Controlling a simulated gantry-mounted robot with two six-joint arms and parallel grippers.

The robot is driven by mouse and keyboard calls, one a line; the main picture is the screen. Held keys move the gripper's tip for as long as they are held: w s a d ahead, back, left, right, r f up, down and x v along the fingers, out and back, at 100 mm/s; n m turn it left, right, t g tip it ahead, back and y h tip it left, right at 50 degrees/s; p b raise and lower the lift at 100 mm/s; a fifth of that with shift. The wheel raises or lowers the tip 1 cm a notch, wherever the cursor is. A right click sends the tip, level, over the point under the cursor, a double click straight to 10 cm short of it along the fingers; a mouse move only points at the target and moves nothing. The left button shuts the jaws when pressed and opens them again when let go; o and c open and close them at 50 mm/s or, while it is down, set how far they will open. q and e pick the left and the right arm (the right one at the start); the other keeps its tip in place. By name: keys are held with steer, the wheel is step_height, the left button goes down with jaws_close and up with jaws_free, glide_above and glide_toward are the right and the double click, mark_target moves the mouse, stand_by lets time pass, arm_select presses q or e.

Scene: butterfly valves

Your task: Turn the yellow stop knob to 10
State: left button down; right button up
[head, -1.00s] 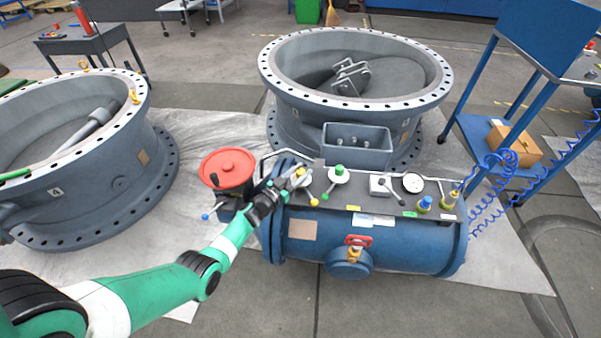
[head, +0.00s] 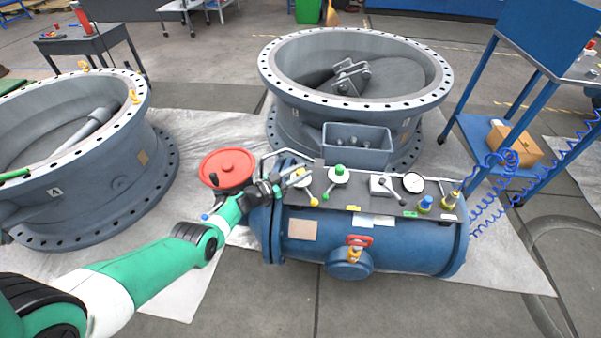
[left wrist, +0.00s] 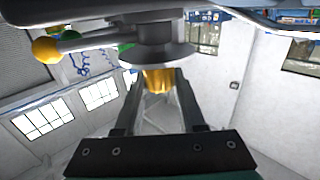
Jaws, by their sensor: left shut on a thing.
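The yellow stop knob (left wrist: 158,80) shows in the left wrist view as a yellow piece under a round grey disc. My left gripper (left wrist: 158,100) has one finger on each side of it and is shut on it. A lever with a yellow ball end (left wrist: 46,50) sticks out to the left above the disc. In the head view my left gripper (head: 293,177) reaches in from the left over the panel (head: 350,196) on the blue tank. A yellow-tipped lever (head: 313,200) shows just below it. The gripper hides part of the knob, and no scale number is readable.
A red handwheel (head: 228,168) stands left of the gripper. A green-topped knob (head: 339,170), a grey lever (head: 390,188) and a gauge (head: 413,182) sit to its right. A grey box (head: 357,137) stands behind the panel.

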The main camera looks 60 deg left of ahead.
arm_select(q)
steer(key=c, duration=0.5)
jaws_free()
steer(key=s+p, duration=0.2)
steer(key=s, duration=0.1)
steer(key=s+p, duration=0.1)
steer(key=p, duration=0.1)
steer(key=shift+s+d+r, duration=0.25)
steer(key=shift+s+r, duration=0.1)
steer(key=s+d+p, duration=0.1)
steer(key=s+p, duration=0.1)
steer(key=s, duration=0.5)
steer(key=shift+f+p, duration=0.35)
steer(key=shift+f, duration=0.05)
steer(key=shift+w+d, duration=0.1)
